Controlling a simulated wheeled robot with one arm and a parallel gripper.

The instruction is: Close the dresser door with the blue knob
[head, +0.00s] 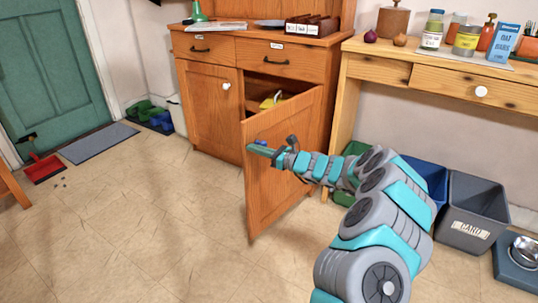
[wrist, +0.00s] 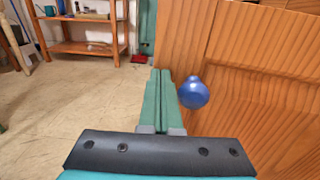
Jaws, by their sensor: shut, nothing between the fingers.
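The orange-brown dresser (head: 212,85) stands against the back wall. Its right door (head: 268,195) is swung open toward me and shows the shelf inside. The blue knob (head: 261,142) sits near the door's free edge; in the wrist view the blue knob (wrist: 194,92) is just right of my fingers. My gripper (head: 252,149) is shut and empty, beside the knob at the door's free edge. In the wrist view my gripper (wrist: 165,72) points past the door (wrist: 260,110). I cannot tell whether a finger touches the knob or door.
The dresser's left door (head: 212,112), with a white knob (head: 227,86), is shut. A yellow item (head: 271,100) lies inside the open side. A wooden table (head: 440,75) and bins (head: 470,215) stand to the right. The floor (head: 150,215) left of the door is clear.

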